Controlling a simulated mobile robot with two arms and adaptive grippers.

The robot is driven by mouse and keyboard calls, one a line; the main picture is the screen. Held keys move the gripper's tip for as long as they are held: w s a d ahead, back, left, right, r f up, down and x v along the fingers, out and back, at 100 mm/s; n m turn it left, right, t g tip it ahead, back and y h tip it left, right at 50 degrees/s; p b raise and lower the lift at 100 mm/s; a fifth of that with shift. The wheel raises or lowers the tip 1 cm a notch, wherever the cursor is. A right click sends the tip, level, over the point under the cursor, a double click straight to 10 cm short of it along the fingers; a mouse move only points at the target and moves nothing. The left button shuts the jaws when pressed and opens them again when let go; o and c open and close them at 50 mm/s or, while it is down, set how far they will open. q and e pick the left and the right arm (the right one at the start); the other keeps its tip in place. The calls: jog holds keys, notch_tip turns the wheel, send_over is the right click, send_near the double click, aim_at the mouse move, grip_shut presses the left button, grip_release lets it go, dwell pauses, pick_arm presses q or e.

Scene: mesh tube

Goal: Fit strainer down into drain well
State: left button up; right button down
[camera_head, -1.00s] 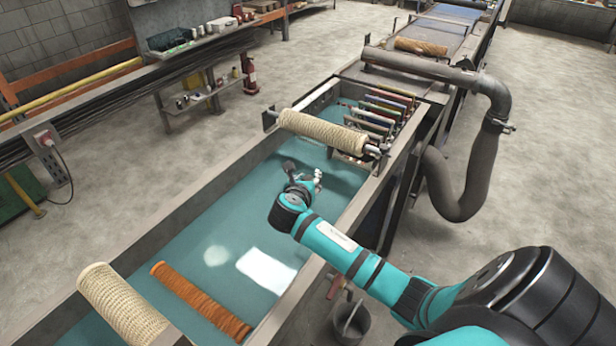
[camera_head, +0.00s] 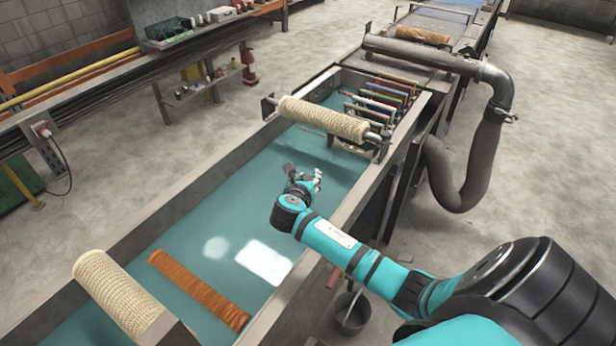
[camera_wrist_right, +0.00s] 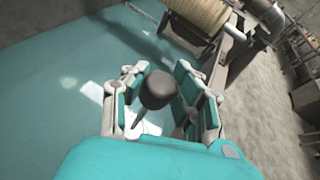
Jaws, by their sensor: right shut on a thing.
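My right gripper (camera_head: 306,184) is over the blue-green liquid of the long trough (camera_head: 150,232), inside its right wall. In the right wrist view, its fingers (camera_wrist_right: 160,98) are shut around a dark grey rounded knob on a thin pale stem, which I take to be the strainer's handle (camera_wrist_right: 157,89). The strainer's lower part is hidden by the fingers and palm. A small dark piece shows at the gripper's far left side in the head view; I cannot tell whether it is finger or strainer. I cannot make out a drain well. My left gripper is not in view.
A cream wound roller (camera_head: 322,118) spans the trough beyond the gripper, with several coloured frames (camera_head: 385,100) behind it. Another cream roller (camera_head: 122,292) and an orange roll (camera_head: 198,290) are at the near left. A bucket (camera_head: 350,312) stands outside the right wall.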

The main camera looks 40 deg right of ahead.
jog(key=shift+f+b, duration=1.85)
jog(key=shift+f, duration=2.45)
jog(key=c, duration=1)
grip_release()
jog(key=shift+o, duration=0.2)
jog(key=shift+f, duration=0.15)
jog(key=v, duration=1.2)
